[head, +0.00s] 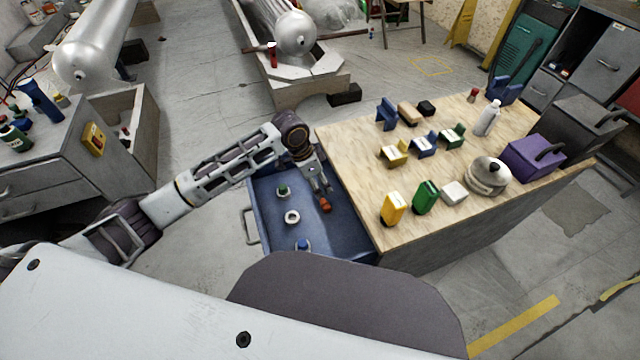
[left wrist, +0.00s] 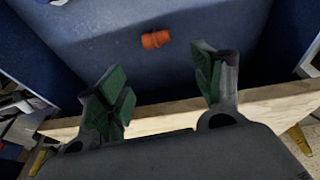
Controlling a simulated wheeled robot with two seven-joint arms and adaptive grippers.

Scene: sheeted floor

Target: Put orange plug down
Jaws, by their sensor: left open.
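The orange plug (head: 325,204) lies in the blue drawer (head: 345,237), near its right side and close to the wooden tabletop. In the left wrist view the plug (left wrist: 156,39) rests on its side on the blue drawer floor, with clear blue around it. My left gripper (head: 322,188) is just above the plug in the head view. In the left wrist view its green-padded fingers (left wrist: 165,90) are spread apart with nothing between them, and the plug is beyond the fingertips, apart from them. My right gripper is not in view.
The drawer also holds a green-topped piece (head: 282,191), a white ring-like piece (head: 292,217) and a blue piece (head: 303,244).

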